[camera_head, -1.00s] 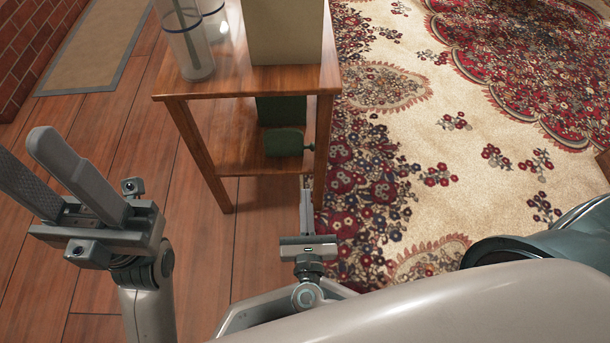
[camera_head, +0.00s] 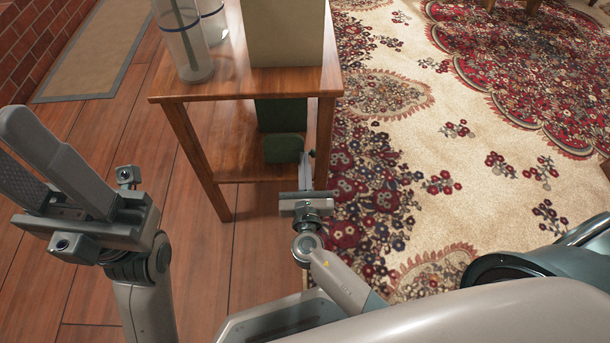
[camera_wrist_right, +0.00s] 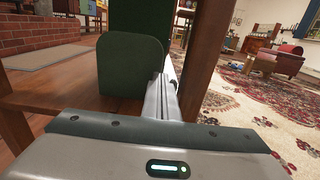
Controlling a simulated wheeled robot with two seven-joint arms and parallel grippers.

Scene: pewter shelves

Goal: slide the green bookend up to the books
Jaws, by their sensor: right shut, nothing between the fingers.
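The green bookend (camera_head: 284,149) stands on the lower shelf of the wooden stand, near its front edge. It is a dark green plate with rounded top corners in the right wrist view (camera_wrist_right: 131,65). A taller dark green block (camera_head: 281,113), perhaps a book, stands behind it; its top is hidden by the upper board. My right gripper (camera_head: 307,165) is shut and empty, pointing into the shelf just right of the bookend. Its fingers (camera_wrist_right: 165,92) overlap the bookend's right edge; I cannot tell whether they touch. My left gripper (camera_head: 10,142) is open and empty, away at the left.
The wooden stand's upper board (camera_head: 225,83) holds clear cylinders (camera_head: 182,45) and a beige box (camera_head: 286,35). The stand's right front leg (camera_wrist_right: 207,60) is close to the right of my right fingers. Free shelf room shows left of the bookend. A patterned rug lies right.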

